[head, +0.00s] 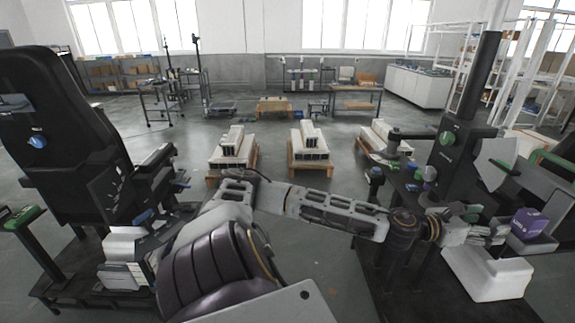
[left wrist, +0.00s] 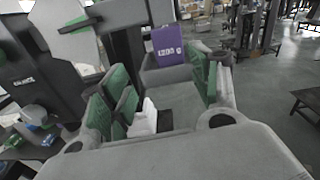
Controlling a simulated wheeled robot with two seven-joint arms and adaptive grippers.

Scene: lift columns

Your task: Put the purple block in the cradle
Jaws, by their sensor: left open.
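The purple block (head: 528,224), with white print on its face, is at the right of the head view, just beyond my left gripper (head: 488,232). In the left wrist view the purple block (left wrist: 168,45) stands upright at the far end of a grey surface (left wrist: 172,98). It lies ahead of my left gripper (left wrist: 165,85), whose green-padded fingers are open and apart from it. A grey angled plate (head: 497,163) is on the dark column behind; I cannot tell which grey part is the cradle. My right gripper is not in view.
A dark column machine (head: 462,150) with knobs stands close to my left arm. A white block (head: 487,273) lies below the gripper. Another dark machine (head: 60,120) stands at left. White stacks on wooden pallets (head: 232,150) stand mid-floor, with open floor between them.

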